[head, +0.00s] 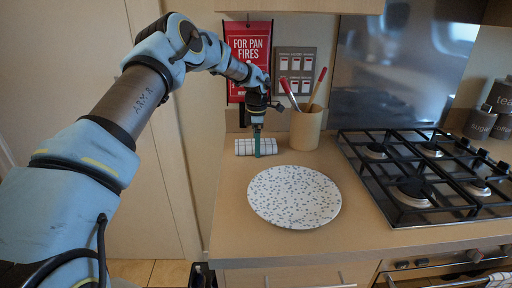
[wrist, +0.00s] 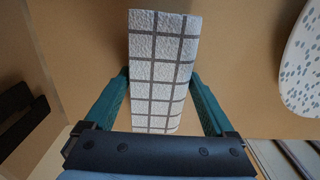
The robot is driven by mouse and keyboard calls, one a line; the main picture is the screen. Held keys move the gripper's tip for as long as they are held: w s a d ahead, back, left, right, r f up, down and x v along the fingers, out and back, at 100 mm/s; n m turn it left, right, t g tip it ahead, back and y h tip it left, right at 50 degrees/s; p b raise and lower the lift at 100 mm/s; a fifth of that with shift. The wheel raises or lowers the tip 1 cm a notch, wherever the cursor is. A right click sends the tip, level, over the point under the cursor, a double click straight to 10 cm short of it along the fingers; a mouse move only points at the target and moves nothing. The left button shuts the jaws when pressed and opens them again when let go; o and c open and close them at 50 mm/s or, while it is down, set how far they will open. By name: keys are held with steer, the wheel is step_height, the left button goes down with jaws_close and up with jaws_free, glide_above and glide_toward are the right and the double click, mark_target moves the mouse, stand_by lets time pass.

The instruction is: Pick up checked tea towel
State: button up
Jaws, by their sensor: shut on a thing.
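The checked tea towel (wrist: 160,65) is white with dark grid lines and looks folded into a flat block. In the head view the towel (head: 243,147) lies at the back of the wooden counter, left of the utensil pot. My gripper (head: 257,152) reaches down over it from above. In the wrist view the teal fingers of my gripper (wrist: 160,78) stand on both sides of the towel and are shut on it. The towel's underside is hidden, so I cannot tell whether it touches the counter.
A speckled round board (head: 294,197) lies on the counter in front of the towel. A pot (head: 306,128) with red-handled utensils stands just right of my gripper. A gas hob (head: 420,170) is farther right. A red fire blanket pack (head: 248,60) hangs on the wall behind.

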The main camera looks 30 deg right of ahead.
step_height(320, 180, up, 10)
steer(key=b, duration=0.3)
steer(key=shift+b, duration=0.3)
